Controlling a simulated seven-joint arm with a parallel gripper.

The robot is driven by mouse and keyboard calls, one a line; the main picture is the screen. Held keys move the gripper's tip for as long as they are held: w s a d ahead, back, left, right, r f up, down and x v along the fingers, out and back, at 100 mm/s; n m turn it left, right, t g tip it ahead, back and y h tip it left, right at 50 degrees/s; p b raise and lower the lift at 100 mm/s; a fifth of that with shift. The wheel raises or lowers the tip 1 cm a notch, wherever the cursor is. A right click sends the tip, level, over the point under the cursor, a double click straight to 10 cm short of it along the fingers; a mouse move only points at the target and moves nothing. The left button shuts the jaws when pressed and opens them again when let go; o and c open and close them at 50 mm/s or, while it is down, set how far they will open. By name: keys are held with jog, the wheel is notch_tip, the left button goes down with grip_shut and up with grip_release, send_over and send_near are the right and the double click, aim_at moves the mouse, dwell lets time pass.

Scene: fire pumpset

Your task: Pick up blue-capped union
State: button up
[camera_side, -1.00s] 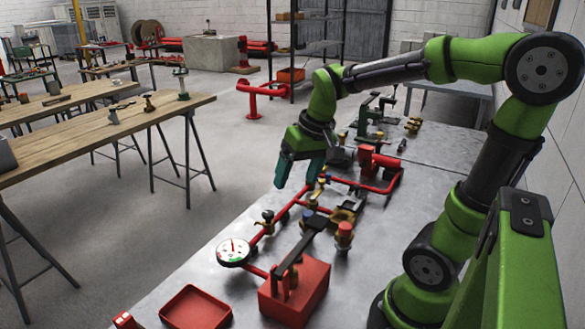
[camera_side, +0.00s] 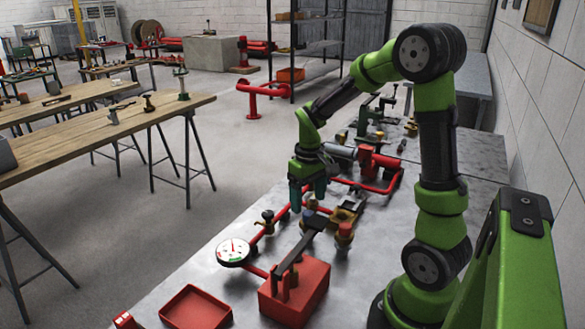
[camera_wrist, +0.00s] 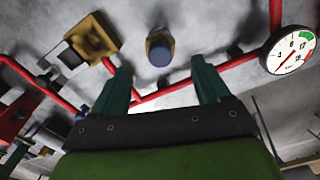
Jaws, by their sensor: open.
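The blue-capped union (camera_wrist: 159,50) has a round blue cap on a brass body. In the wrist view it stands near the top centre on the grey metal bench, ahead of my fingertips. My gripper (camera_wrist: 162,68) is open and empty, with one green finger to each side of the union's line. In the side view my gripper (camera_side: 308,203) points down over the bench among the red pipes. A bit of the blue cap (camera_side: 308,214) seems to show just below the fingers there; the body is mostly hidden.
A pressure gauge (camera_wrist: 290,50) is at the wrist view's right. A brass block fitting (camera_wrist: 92,38) is at its left. In the side view a red block with a dark lever (camera_side: 295,290) and a red tray (camera_side: 196,307) stand in front. Red pipes (camera_side: 345,182) run close by.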

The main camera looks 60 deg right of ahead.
aim_at(308, 212)
jog(key=shift+s+a+f, duration=0.1)
jog(key=shift+s+f, duration=0.05)
jog(key=shift+f, duration=2.95)
jog(key=shift+c, duration=0.3)
jog(key=shift+r, duration=0.1)
grip_shut()
